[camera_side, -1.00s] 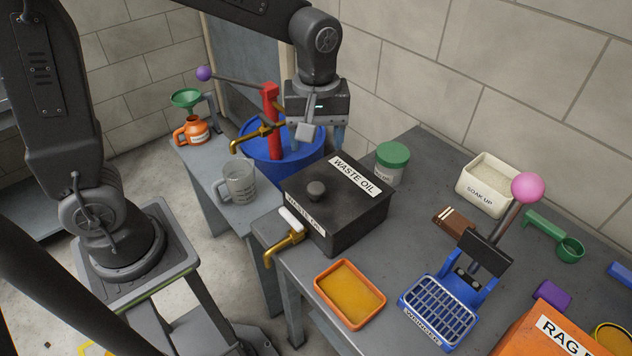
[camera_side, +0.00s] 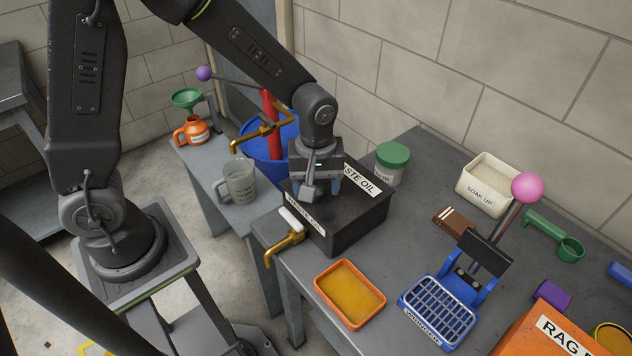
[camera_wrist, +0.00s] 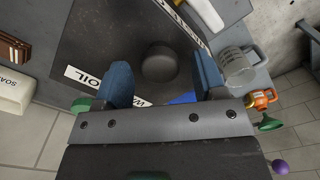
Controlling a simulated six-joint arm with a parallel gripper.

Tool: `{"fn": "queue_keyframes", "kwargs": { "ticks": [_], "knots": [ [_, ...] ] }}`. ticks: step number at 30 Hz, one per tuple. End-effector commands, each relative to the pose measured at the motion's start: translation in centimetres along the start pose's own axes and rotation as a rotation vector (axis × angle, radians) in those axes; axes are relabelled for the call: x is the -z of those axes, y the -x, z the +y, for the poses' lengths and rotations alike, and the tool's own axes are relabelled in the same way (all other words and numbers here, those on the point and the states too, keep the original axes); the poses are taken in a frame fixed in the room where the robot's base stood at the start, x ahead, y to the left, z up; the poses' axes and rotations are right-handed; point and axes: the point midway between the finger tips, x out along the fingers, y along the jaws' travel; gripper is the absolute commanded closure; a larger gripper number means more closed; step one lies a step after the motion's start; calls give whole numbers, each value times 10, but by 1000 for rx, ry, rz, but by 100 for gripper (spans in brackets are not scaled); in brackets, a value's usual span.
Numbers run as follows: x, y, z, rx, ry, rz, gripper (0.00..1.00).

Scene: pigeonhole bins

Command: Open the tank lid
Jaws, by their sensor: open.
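The black waste oil tank (camera_side: 352,228) stands on the grey table, with its lid (camera_side: 371,200) closed on top. In the side view my gripper (camera_side: 320,190) is over the lid and hides its knob. In the wrist view the round dark knob (camera_wrist: 160,62) lies between and slightly beyond the two blue fingertips of my gripper (camera_wrist: 163,82). The fingers are apart with nothing held. I cannot tell how far the fingertips are above the lid.
A brass tap (camera_side: 284,247) with a white handle sticks out of the tank's front. Near the tank are an orange tray (camera_side: 350,318), a green-lidded jar (camera_side: 391,165), a clear jug (camera_side: 240,183) and a blue drum (camera_side: 262,170) with a red pump. A blue wringer (camera_side: 440,310) stands right.

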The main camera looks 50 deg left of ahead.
Motion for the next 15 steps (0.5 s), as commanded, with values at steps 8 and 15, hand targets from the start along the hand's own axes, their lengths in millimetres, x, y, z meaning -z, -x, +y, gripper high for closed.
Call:
{"fn": "queue_keyframes", "kwargs": {
  "ticks": [8,15],
  "knots": [
    [0,0,0,0,0,0,61],
    [0,0,0,0,0,0,84]
  ]
}}
